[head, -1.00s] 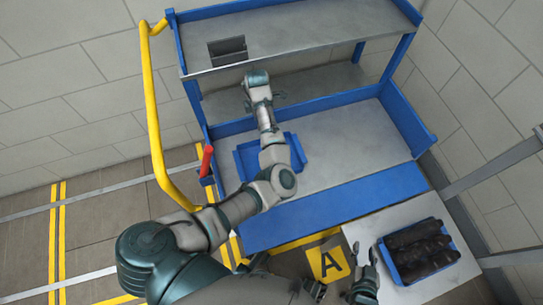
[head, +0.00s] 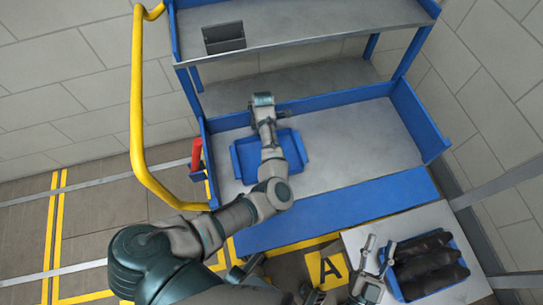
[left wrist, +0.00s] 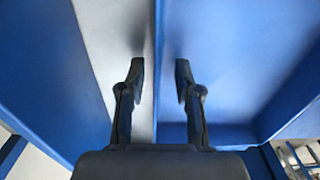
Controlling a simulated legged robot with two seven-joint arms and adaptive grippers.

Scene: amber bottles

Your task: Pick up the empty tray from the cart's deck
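The empty blue tray (head: 292,150) lies on the cart's grey deck (head: 350,140), towards its left side. My left arm reaches over the tray in the head view and hides its middle. The left fingertips are hidden there, beneath the wrist. In the left wrist view my left gripper (left wrist: 160,80) is open, its fingers on either side of a blue wall of the tray (left wrist: 225,132). I cannot tell whether they touch the wall. My right gripper (head: 378,254) is open and empty, near the bottle crate at the lower right.
A blue crate (head: 398,287) of dark bottles stands on a pale table (head: 440,215). A yellow handle (head: 137,110) and a red lever (head: 197,154) flank the cart's left side. The deck right of the tray is clear.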

